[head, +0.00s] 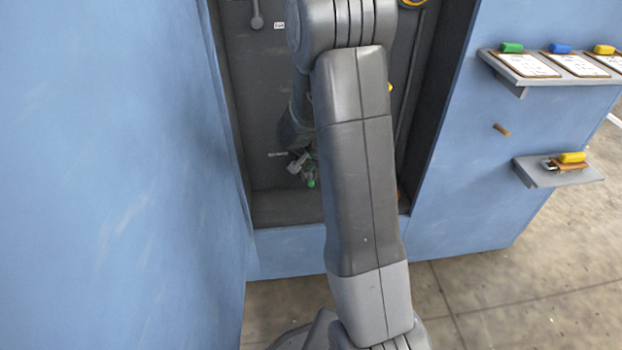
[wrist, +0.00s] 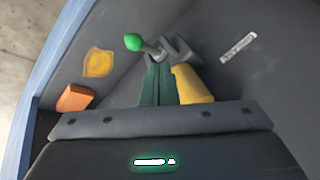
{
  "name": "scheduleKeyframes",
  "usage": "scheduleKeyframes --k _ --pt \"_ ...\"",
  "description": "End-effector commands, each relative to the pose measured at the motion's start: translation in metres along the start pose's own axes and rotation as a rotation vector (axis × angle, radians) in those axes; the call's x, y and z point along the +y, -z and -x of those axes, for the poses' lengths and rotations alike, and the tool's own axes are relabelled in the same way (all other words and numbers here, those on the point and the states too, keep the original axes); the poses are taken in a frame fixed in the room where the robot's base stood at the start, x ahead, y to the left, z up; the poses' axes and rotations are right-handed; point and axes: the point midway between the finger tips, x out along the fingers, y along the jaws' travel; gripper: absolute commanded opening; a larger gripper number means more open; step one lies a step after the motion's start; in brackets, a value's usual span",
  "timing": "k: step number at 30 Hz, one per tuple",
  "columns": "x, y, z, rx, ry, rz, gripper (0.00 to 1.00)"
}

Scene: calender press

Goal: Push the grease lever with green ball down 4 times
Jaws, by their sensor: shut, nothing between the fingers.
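The grease lever ends in a green ball (wrist: 133,41) on a short grey rod, which comes out of a grey bracket (wrist: 182,50) on the dark panel. My gripper (wrist: 169,67) is shut and empty, with one dark green and one yellow finger side by side. Its tips are close to the rod and bracket, to the lower right of the ball in the wrist view. I cannot tell whether they touch the lever. In the head view the green ball (head: 311,184) shows low in the recess, beside my arm, which hides part of the area.
The dark recess has blue walls (head: 130,170) close on both sides. In the wrist view, a label (wrist: 238,47), a yellow emblem (wrist: 98,62) and an orange block (wrist: 74,98) surround the lever. Shelves (head: 555,178) with small coloured items and a brown peg (head: 501,130) are at the right.

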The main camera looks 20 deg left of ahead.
Motion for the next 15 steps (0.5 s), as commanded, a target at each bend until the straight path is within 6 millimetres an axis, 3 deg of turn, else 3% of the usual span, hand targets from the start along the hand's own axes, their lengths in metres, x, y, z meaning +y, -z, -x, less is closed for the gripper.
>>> scheduleKeyframes --k 9,15 --pt "-0.018 0.018 0.026 0.000 0.000 -0.001 0.00" --pt "-0.020 0.020 0.028 -0.001 -0.001 -0.001 0.00"
